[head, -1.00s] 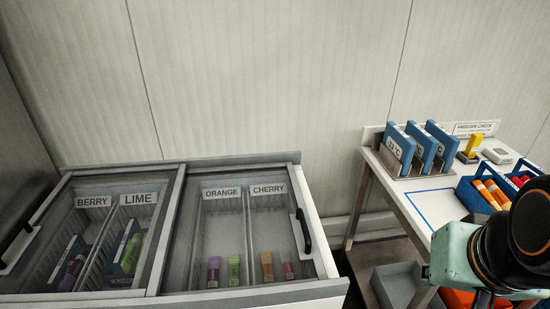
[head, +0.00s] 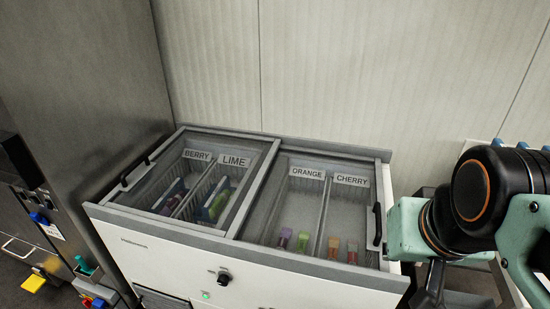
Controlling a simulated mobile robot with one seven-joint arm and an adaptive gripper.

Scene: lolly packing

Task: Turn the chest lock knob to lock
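The chest (head: 150,232) is a white freezer with a grey rim and two glass lids, in the middle of the head view. A black lock knob (head: 224,278) sits on its front panel, near the bottom of the view. A small green light (head: 206,295) glows just below and left of the knob. The small lettering by the knob is too small to read.
Bins labelled BERRY, LIME, ORANGE and CHERRY hold coloured lollies under the glass. Black handles (head: 377,223) stand on the lids. A steel cabinet (head: 95,90) stands at the left, with yellow (head: 34,283) and blue items low beside it. The chest's front is unobstructed around the knob.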

